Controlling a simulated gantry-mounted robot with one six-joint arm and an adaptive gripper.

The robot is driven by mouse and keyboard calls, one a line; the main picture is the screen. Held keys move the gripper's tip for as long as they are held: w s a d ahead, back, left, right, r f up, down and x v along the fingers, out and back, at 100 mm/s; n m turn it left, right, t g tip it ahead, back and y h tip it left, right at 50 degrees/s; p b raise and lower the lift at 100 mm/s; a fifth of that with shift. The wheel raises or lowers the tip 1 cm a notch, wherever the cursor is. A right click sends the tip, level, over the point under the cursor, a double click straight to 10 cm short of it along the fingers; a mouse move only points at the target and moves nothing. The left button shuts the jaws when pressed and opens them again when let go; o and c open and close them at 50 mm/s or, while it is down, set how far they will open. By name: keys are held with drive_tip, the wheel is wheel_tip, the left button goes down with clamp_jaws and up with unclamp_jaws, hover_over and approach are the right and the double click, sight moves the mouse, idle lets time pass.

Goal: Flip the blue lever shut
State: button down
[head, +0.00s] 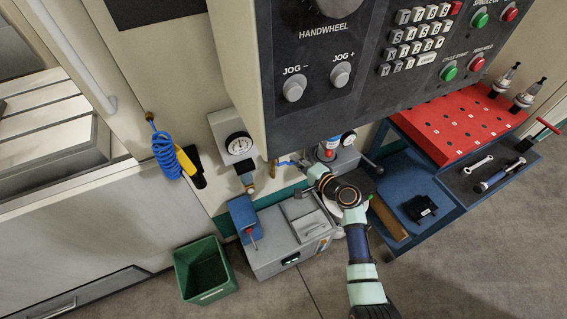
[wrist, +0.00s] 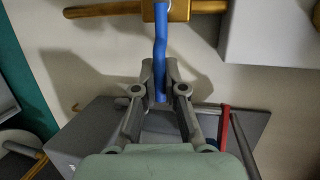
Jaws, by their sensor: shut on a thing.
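The blue lever (wrist: 160,45) runs down the picture from a brass valve body (wrist: 178,10) at the top of the wrist view. It lies across the line of the brass pipe (wrist: 105,9). My gripper (wrist: 160,90) is shut on the lever's free end, with a finger on each side; the fingers partly hide that end. In the head view, the lever (head: 286,164) is small beside the brass valve (head: 273,169), and my gripper (head: 299,161) is at its right end.
A pressure gauge (head: 239,144) and a blue coiled hose (head: 166,153) are to the left. A grey box unit (head: 281,250) stands below. The control panel (head: 357,75) overhangs the area. A blue cart (head: 446,190) with a red rack (head: 455,125) stands right.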

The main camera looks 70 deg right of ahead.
drive_tip(key=c, duration=1.2)
unclamp_jaws()
drive_tip(key=shift+s, duration=0.1)
drive_tip(key=v, duration=1.2)
